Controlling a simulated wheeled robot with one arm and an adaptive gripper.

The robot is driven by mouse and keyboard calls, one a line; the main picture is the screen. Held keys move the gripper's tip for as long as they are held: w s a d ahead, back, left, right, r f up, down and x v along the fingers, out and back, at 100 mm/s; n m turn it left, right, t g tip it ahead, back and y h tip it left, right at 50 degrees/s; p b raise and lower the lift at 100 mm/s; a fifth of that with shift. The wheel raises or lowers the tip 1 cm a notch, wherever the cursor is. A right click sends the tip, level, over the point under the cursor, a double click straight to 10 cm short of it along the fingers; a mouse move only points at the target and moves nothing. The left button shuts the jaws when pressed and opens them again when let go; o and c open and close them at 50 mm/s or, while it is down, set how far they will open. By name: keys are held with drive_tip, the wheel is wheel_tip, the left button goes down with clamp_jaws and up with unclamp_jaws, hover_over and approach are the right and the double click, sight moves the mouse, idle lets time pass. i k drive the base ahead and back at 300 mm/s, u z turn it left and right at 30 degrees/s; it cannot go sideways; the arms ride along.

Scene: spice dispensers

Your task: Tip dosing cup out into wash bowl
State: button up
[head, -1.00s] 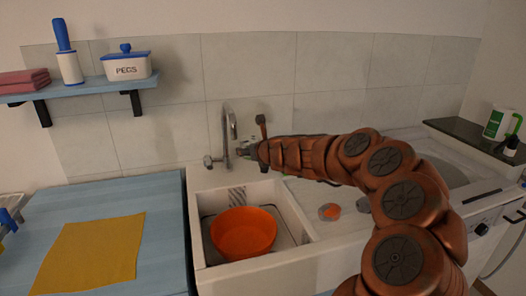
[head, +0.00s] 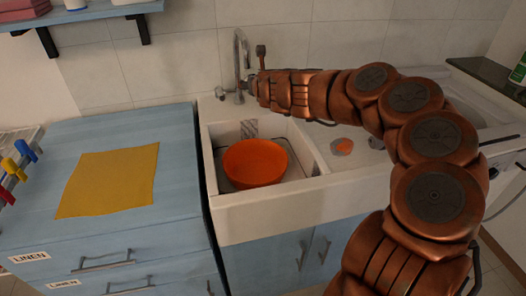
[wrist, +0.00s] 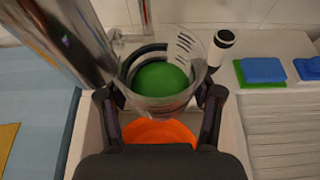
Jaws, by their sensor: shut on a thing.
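The dosing cup (wrist: 158,107) is clear with dark measuring marks and holds something green (wrist: 162,78). In the wrist view my gripper (wrist: 160,103) is shut around it, one finger on each side. I look down into its mouth; its exact tilt is hard to tell. The wash bowl (wrist: 160,133) shows orange below and behind the cup. In the head view the bowl (head: 255,163) sits in the sink, its inside looking empty. There my gripper (head: 252,87) is behind and above the bowl, near the tap, and the cup cannot be made out.
The metal tap (head: 240,62) stands close to my gripper and looms large at left in the wrist view (wrist: 75,40). The sink's rim (head: 262,207) surrounds the bowl. A blue counter with a yellow cloth (head: 110,180) lies left. Green and blue sponges (wrist: 263,72) lie right.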

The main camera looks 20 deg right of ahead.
sight(253, 163)
drive_tip(key=z, duration=2.3)
drive_tip(key=k, duration=1.5)
drive_tip(key=u, duration=2.05)
drive_tip(key=i, duration=0.5)
